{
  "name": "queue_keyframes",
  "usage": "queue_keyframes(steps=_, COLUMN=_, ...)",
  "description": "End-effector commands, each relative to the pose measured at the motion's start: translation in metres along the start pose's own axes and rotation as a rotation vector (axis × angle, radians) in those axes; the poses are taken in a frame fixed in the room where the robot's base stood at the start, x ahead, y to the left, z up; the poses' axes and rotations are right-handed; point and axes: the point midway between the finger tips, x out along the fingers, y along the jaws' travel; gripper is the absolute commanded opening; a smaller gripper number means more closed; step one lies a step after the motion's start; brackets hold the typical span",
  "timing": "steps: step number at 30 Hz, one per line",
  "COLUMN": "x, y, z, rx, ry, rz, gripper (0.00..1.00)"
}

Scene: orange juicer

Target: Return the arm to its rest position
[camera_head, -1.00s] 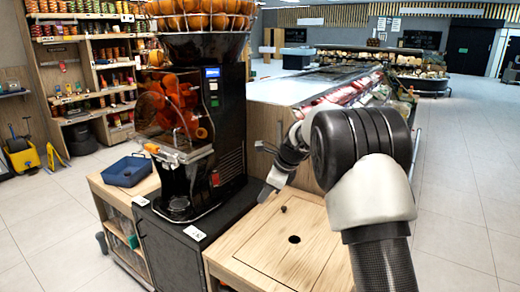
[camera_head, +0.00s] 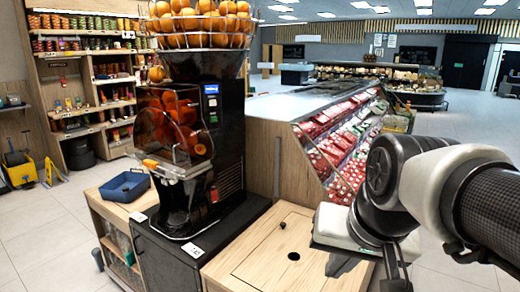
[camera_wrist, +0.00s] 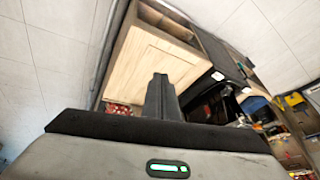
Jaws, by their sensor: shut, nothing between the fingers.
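My gripper (camera_wrist: 161,82) shows in the wrist view as two dark fingers pressed together with nothing between them. They point toward the wooden counter, which lies behind them in that view. In the head view my arm comes in from the right, bent, with its wrist at the right edge of the wooden counter (camera_head: 250,262). The gripper end hangs low there, partly cut off by the bottom edge. The orange juicer (camera_head: 228,120) stands on a black cabinet to the left, well apart from my arm, with oranges in its top basket (camera_head: 200,22).
A blue tray (camera_head: 125,187) sits left of the juicer. A dark hole (camera_head: 293,257) and a small dark knob (camera_head: 283,225) are on the counter top. A chilled display of red packages (camera_head: 335,140) stands behind my arm. Open floor (camera_head: 470,150) lies to the right.

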Motion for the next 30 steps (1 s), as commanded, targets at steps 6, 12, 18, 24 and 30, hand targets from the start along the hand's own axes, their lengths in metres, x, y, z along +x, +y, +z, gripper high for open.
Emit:
queue_keyframes(steps=6, x=-0.005, y=0.026, z=0.046, rx=-0.237, ry=0.039, rz=0.059, gripper=0.0)
queue_keyframes(steps=12, x=-0.051, y=0.018, z=0.023, rx=-0.241, ry=0.034, rz=0.059, gripper=0.0)
queue_keyframes(steps=18, x=-0.092, y=0.01, z=0.004, rx=-0.239, ry=0.034, rz=0.059, gripper=0.0)
queue_keyframes(steps=24, x=-0.115, y=0.006, z=-0.007, rx=-0.238, ry=0.034, rz=0.058, gripper=0.0)
queue_keyframes(steps=30, x=-0.116, y=0.006, z=-0.008, rx=-0.238, ry=0.034, rz=0.058, gripper=0.0)
